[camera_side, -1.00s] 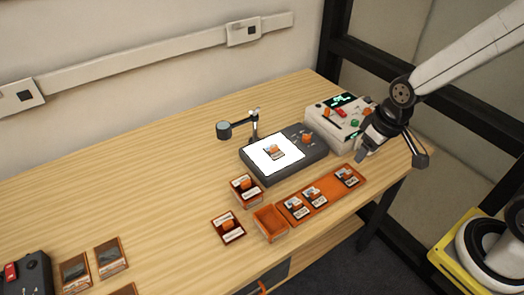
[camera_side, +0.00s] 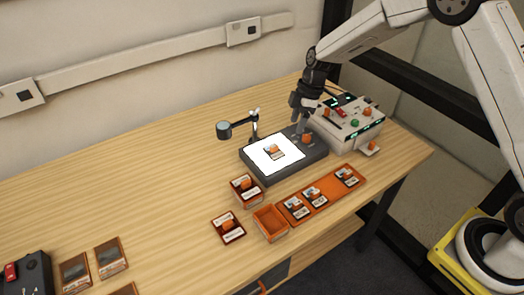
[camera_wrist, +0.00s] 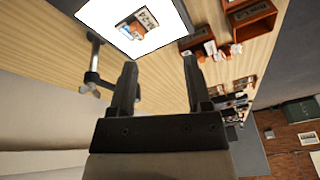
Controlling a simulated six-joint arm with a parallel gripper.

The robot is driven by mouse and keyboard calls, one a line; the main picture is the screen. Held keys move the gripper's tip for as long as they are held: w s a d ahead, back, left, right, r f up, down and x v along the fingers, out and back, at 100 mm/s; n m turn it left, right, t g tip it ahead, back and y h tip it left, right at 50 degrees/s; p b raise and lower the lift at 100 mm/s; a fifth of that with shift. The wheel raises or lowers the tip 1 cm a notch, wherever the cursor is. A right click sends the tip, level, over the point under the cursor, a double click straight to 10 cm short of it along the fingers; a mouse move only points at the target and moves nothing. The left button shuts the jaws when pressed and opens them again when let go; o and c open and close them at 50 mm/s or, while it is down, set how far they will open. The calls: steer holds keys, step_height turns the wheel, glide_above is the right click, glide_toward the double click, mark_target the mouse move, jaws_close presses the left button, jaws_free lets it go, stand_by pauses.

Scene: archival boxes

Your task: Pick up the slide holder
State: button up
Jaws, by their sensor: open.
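A small slide holder (camera_side: 274,153) with an orange knob and a pale label lies on the lit white panel of a dark light box (camera_side: 252,169). In the wrist view the slide holder (camera_wrist: 137,24) shows its label on the bright panel, beyond the fingers. My gripper (camera_side: 303,128) is above the back right part of the light box, near its orange knobs, apart from the slide holder. In the wrist view my gripper (camera_wrist: 160,85) has its two fingers apart with nothing between them. More slide holders (camera_side: 313,195) lie on an orange tray (camera_side: 330,192).
A magnifier on a stand (camera_side: 224,130) rises just behind the light box. A control unit (camera_side: 350,125) with buttons stands to its right. An orange open box (camera_side: 270,222) and stacked holders (camera_side: 246,189) are in front.

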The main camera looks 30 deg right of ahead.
mark_target(274, 146)
steer(key=shift+w+a+f+n+y, duration=0.25)
steer(key=shift+w+a+f+n, duration=0.1)
steer(key=shift+w+f+n, duration=0.55)
steer(key=shift+w+a+f+n+y, duration=0.25)
steer(key=shift+w+f+n, duration=0.45)
steer(key=shift+f, duration=0.35)
steer(key=shift+w+a+f+n+y, duration=0.2)
steer(key=shift+w+a+f+n, duration=0.2)
steer(key=shift+w+f+n, duration=0.45)
steer(key=shift+f, duration=0.2)
steer(key=shift+x, duration=2.55)
jaws_close()
